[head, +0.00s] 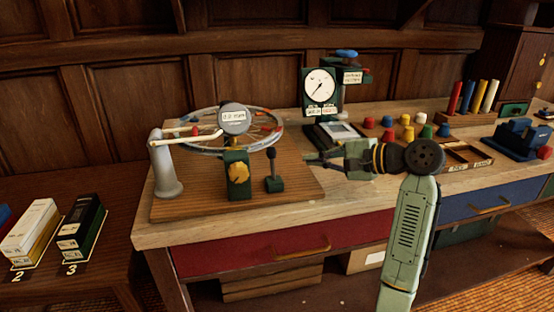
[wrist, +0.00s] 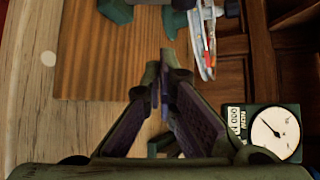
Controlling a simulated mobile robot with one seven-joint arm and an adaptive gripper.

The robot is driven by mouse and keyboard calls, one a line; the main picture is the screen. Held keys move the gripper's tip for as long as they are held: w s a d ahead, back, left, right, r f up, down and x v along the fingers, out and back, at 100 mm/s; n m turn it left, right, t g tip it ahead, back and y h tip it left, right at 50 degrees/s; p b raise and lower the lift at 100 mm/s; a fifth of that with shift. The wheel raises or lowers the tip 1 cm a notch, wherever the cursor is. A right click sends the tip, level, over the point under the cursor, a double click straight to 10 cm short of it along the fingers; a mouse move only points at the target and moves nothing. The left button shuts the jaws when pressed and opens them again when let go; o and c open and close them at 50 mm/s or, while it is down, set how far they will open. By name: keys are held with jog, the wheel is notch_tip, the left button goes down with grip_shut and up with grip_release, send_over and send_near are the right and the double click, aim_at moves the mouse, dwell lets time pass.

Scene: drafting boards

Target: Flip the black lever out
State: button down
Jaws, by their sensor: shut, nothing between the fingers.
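The black lever (head: 271,165) stands upright on a small green base (head: 274,184) on the wooden board (head: 215,204), right of the wheel stand's yellow knob (head: 238,173). My gripper (head: 312,158) is right of the lever and points left towards it, with a gap between them. In the wrist view the fingers (wrist: 160,82) are together and empty, over the board's edge. Green parts show at the top of that view, and the lever is cut off or hard to make out there.
The spoked wheel (head: 190,145) and a round gauge (head: 235,118) stand behind and left of the lever. A dial gauge (head: 320,86) stands behind my gripper and also shows in the wrist view (wrist: 275,130). Coloured knobs (head: 407,133) lie behind my arm.

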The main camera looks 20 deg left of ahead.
aim_at(282, 172)
dwell(0.3)
jog(key=p+x, duration=0.2)
jog(key=x, duration=0.8)
jog(key=shift+a+r+p, duration=0.1)
jog(key=shift+p, duration=0.3)
jog(key=shift+s+d+r+p, duration=0.25)
jog(key=shift+s+d+r, duration=0.1)
jog(key=shift+s, duration=0.25)
jog(key=shift+s+d+r+p, duration=0.2)
jog(key=shift+s+d+r, duration=0.1)
jog(key=shift+s, duration=0.25)
jog(key=shift+s+d+r, duration=0.1)
jog(key=shift+s+d, duration=0.05)
jog(key=shift+s, duration=0.4)
